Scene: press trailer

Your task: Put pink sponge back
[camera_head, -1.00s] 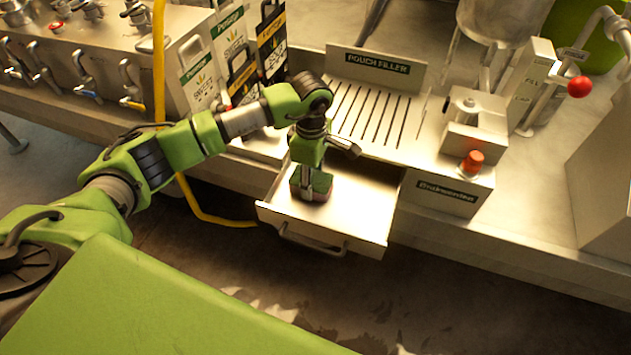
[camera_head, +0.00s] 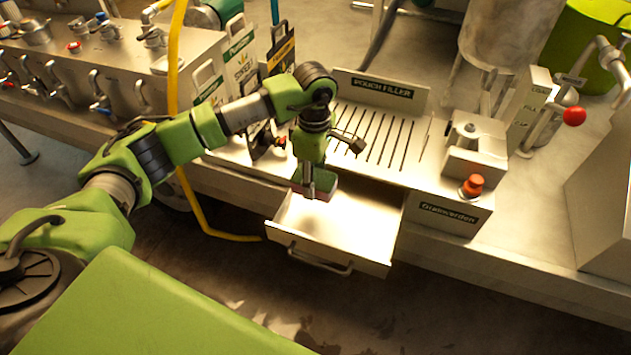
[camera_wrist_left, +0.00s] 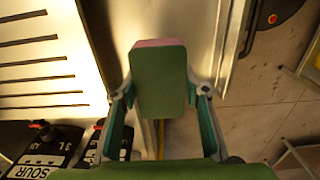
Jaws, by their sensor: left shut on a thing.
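The sponge (camera_head: 326,187), green on top with a pinkish lower layer, hangs over the back left part of an open metal drawer (camera_head: 350,222). My left gripper (camera_head: 311,192) is shut on it from above. In the left wrist view the sponge (camera_wrist_left: 159,82) shows its green face and a pink edge between the two fingers of my left gripper (camera_wrist_left: 160,95). The drawer has a handle on its front and looks empty inside. The arm hides part of the sponge in the head view. My right gripper is not in view.
The slotted pouch filler tray (camera_head: 378,127) lies behind the drawer. A red button (camera_head: 473,184) stands to the right. Several labelled pouches (camera_head: 240,70) stand at the left, near a yellow hose (camera_head: 174,90). The floor before the drawer is clear.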

